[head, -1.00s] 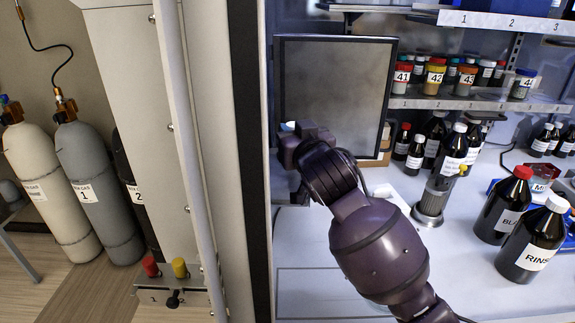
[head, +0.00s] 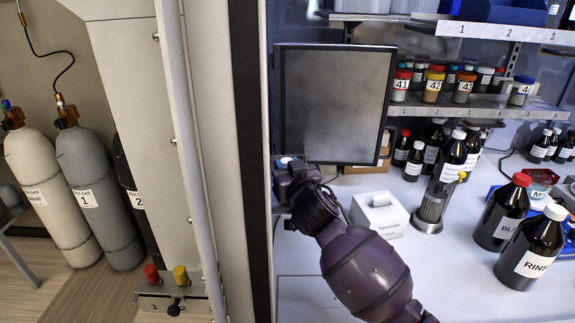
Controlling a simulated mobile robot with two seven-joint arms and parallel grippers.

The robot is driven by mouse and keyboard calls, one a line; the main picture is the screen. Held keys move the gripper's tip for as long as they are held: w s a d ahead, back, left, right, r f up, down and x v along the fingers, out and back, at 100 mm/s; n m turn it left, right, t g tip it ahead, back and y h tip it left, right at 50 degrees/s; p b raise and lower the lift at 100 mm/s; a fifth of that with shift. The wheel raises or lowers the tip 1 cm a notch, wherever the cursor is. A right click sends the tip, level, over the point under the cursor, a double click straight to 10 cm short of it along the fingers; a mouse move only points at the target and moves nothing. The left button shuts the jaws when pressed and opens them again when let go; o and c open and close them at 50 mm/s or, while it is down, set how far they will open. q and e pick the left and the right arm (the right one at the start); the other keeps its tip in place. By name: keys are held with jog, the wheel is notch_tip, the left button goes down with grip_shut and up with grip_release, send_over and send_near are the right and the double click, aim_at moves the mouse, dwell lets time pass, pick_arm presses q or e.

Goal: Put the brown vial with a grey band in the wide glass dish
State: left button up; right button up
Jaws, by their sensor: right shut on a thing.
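My right gripper (head: 284,178) is at the left of the workspace, in front of the lower left corner of a dark-framed panel. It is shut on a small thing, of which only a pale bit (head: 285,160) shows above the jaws. The gripper and wrist hide the rest, so I cannot tell its colour or band. I cannot make out the brown vial with a grey band or the wide glass dish anywhere in the head view. My left gripper is not in view.
A white box (head: 380,214) and a grey metal cylinder (head: 432,207) stand right of my arm. Large dark bottles (head: 530,247) stand at the right. The dark-framed panel (head: 333,104) stands behind my gripper. A pale post (head: 190,150) is at left. The front bench surface is fairly clear.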

jog(key=shift+f, duration=0.3)
jog(key=o, duration=0.9)
jog(key=shift+b, duration=0.3)
